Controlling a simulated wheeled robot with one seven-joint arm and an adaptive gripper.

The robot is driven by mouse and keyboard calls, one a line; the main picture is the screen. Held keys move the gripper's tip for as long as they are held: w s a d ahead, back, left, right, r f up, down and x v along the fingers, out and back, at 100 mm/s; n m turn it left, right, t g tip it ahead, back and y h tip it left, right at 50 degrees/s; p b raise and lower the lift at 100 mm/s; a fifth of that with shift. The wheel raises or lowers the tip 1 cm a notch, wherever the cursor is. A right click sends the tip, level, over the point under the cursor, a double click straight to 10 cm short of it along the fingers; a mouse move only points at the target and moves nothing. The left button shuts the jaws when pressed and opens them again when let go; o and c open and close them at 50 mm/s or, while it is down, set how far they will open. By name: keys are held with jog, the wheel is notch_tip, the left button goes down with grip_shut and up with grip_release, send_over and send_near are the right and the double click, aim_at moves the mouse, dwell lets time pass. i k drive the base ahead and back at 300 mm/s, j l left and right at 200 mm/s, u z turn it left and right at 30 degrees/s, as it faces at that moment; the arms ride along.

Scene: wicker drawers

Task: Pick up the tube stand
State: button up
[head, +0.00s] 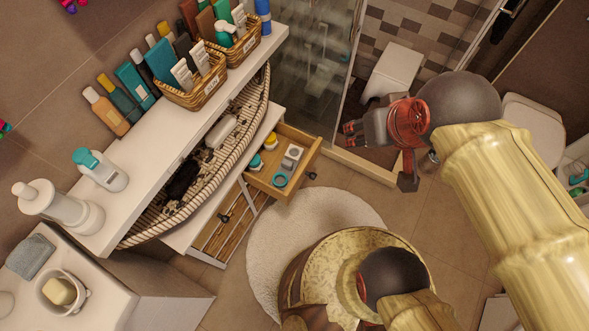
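I cannot tell for sure which thing is the tube stand. A small pale block with a grey top (291,157) sits in the open wooden drawer (303,172) at the middle of the head view. A teal ring (280,180) and small round yellow-and-teal items (256,162) lie in the same drawer. My gripper (349,133) is to the right of the drawer, apart from it, its end pointing left. Its fingers are small and dark here, so their opening is unclear. I see nothing held in it.
A white shelf (143,137) holds bottles and wicker baskets (195,93). Below it is a striped basket (140,232) with dark and white items. A round white rug (268,255) lies on the floor. A glass panel (312,75) stands behind.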

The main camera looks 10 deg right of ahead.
aim_at(292, 157)
jog(key=k+l+u, duration=0.1)
jog(key=u, duration=0.25)
jog(key=k+l+u, duration=0.1)
jog(key=u, duration=0.25)
jog(key=k+u, duration=0.2)
jog(key=u, duration=0.15)
